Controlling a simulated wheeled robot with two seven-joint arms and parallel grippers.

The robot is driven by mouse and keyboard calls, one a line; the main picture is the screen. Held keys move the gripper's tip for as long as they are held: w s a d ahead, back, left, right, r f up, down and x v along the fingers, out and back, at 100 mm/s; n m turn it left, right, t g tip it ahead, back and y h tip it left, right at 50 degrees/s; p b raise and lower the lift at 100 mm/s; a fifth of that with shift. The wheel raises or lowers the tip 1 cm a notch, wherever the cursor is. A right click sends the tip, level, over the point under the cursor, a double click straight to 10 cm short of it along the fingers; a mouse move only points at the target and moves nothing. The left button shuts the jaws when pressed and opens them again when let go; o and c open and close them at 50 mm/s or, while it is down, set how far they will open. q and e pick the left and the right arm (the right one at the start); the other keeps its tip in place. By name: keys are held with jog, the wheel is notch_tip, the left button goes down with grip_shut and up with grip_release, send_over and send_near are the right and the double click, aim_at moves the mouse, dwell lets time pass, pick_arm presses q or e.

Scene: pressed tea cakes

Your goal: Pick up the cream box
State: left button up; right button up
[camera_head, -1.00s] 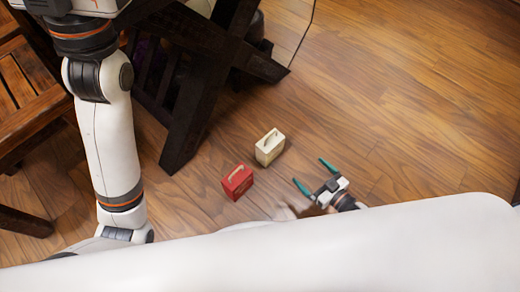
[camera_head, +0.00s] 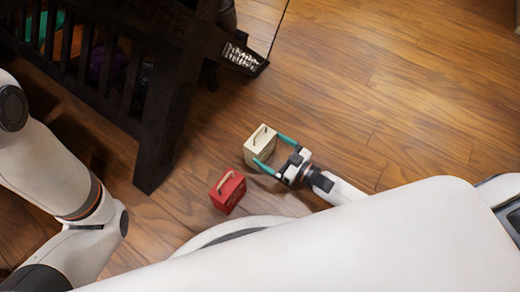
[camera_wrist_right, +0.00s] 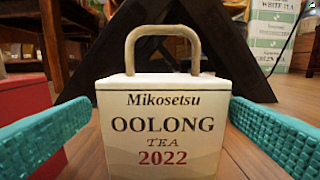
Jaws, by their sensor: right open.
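The cream box (camera_head: 257,148) stands upright on the wooden floor, its handle on top. In the right wrist view the cream box (camera_wrist_right: 163,125) shows its "Oolong Tea 2022" face, centred between the fingers. My right gripper (camera_head: 273,151) is open, with its teal fingertips at the box's near right side. In the wrist view the right gripper (camera_wrist_right: 160,108) has one finger on each side of the box's face, with small gaps; I cannot tell how far the tips reach past it. My left arm shows at the left, but its gripper is not in view.
A red box (camera_head: 228,191) with a handle stands close to the cream box, and also shows behind the left finger (camera_wrist_right: 28,98). A dark wooden frame (camera_head: 165,105) stands at the left. Stacked tea cartons (camera_wrist_right: 275,38) are in the background. The floor to the right is clear.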

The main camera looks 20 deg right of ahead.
aim_at(267, 147)
jog(key=b+x, duration=0.3)
jog(key=x, duration=0.1)
jog(key=shift+w+f, duration=0.1)
jog(key=shift+w, duration=0.1)
jog(key=shift+w+a+b, duration=0.2)
jog(key=shift+w+b, duration=0.15)
jog(key=c, duration=0.8)
jog(key=shift+o, duration=0.2)
jog(key=shift+r, duration=0.25)
